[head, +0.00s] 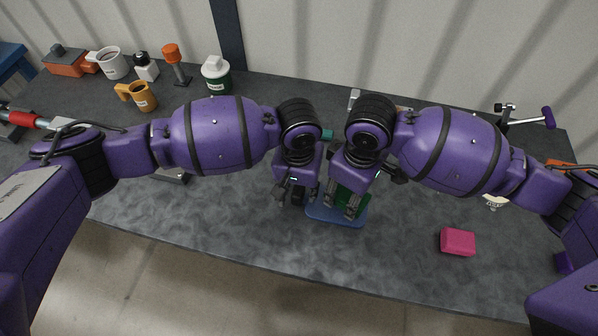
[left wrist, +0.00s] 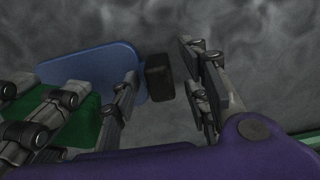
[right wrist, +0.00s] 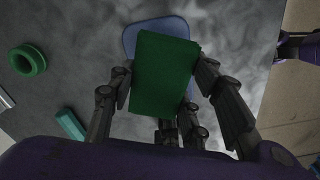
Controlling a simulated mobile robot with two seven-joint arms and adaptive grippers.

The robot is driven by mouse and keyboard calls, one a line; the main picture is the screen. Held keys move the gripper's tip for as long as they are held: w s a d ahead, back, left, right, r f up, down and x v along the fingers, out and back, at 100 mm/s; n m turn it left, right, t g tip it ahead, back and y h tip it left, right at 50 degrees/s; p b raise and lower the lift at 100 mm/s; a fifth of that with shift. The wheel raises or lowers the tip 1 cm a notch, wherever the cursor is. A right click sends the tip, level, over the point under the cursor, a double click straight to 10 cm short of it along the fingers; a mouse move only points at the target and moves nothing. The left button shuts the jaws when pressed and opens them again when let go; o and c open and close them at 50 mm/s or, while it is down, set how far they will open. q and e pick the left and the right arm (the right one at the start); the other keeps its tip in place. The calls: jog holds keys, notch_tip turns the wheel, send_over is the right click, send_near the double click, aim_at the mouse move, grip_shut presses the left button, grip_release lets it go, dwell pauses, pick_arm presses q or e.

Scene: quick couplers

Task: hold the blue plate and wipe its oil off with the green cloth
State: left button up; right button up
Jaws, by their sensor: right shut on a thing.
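The blue plate (head: 322,213) lies near the table's front edge, under my grippers; it also shows in the left wrist view (left wrist: 95,62) and behind the cloth in the right wrist view (right wrist: 160,28). A dark block (left wrist: 158,78) stands at the plate's side, seemingly its grip. My left gripper (head: 294,199) is open, with its fingers on either side of this block and a gap at the right finger. My right gripper (right wrist: 165,85) is shut on the green cloth (right wrist: 163,75) over the plate. I cannot tell whether cloth and plate touch. No oil is visible.
A pink block (head: 457,242) lies to the right on the table (head: 410,262). Mugs and a dark green jar (head: 216,76) stand at the back left. A green ring (right wrist: 28,60) and a teal piece (right wrist: 70,125) lie left of the plate in the right wrist view.

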pick_arm(q)
jog(key=shift+r, duration=0.1)
notch_tip(320, 180, up, 12)
dwell(0.6)
jog(key=shift+s, duration=0.1)
